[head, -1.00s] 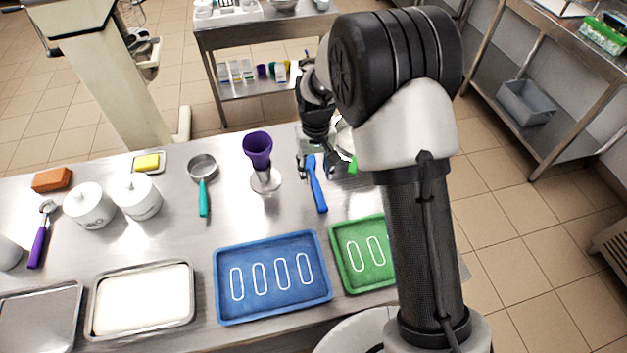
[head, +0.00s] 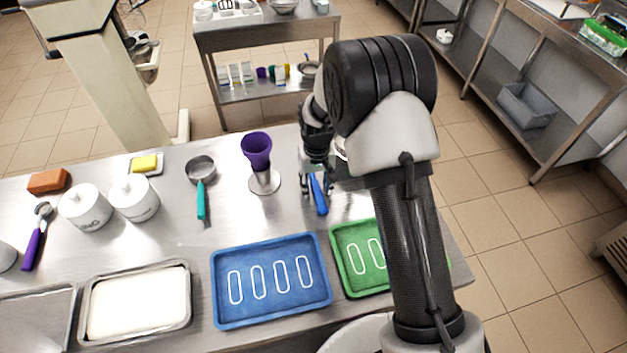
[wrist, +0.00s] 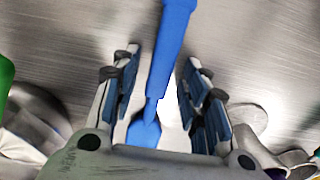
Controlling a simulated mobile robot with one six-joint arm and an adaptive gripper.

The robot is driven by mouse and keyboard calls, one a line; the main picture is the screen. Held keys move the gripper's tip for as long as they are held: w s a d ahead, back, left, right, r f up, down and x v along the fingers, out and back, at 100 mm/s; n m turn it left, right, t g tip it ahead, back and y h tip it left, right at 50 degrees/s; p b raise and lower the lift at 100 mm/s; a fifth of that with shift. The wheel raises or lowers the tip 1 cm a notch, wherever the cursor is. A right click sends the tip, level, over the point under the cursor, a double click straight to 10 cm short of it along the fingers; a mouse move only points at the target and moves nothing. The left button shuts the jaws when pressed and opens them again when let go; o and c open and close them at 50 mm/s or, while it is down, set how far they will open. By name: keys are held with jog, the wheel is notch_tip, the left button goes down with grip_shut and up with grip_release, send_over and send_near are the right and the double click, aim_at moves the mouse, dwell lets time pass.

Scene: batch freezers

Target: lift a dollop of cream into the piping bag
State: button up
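A purple piping bag (head: 257,150) stands open end up in a holder with a round metal base (head: 265,183) on the steel table. A blue spatula (head: 319,196) lies to its right, partly hidden by my gripper (head: 316,185). In the wrist view the spatula's blue handle (wrist: 172,45) runs between the two fingers of my gripper (wrist: 160,68). The fingers are open, one on each side of the handle, with gaps showing. The rim of a pale bowl (head: 341,150) shows behind my arm. I cannot see any cream in it.
A blue tray (head: 217,290) and a green tray (head: 340,275) lie along the front edge. A teal-handled strainer (head: 201,185), white pots (head: 134,198) and a white-filled pan (head: 186,300) are to the left. Bare table lies around the holder.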

grip_shut()
jog(key=shift+r, duration=0.1)
dwell(0.4)
notch_tip(320, 180, up, 20)
jog(key=p, duration=0.4)
jog(key=shift+c, duration=2.2)
grip_release()
grip_shut()
